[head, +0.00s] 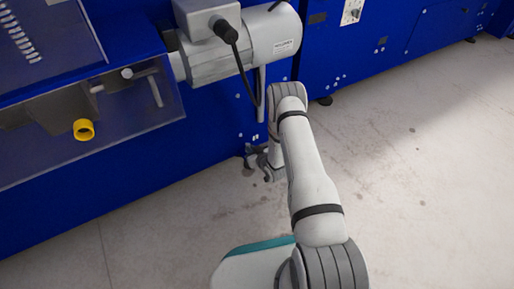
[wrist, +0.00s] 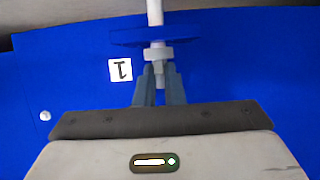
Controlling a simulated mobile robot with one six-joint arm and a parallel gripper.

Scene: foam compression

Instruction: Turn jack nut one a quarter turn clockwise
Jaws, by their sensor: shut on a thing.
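In the wrist view, jack nut one (wrist: 158,54) is a pale grey piece on a vertical white rod (wrist: 154,12), close to a blue bracket (wrist: 130,37). A white label (wrist: 120,70) with an upside-down black 1 sits just left of it. My gripper (wrist: 160,72) is shut on the nut, with a grey finger on each side. In the head view my gripper (head: 266,163) is low against the blue machine, near the floor. The nut is too small and covered to make out there.
The blue machine (head: 120,175) fills the left and back. A grey motor (head: 245,45) with a black cable overhangs above my gripper. A yellow ring (head: 83,130) sits behind a clear guard at left. The concrete floor (head: 430,190) is clear at right.

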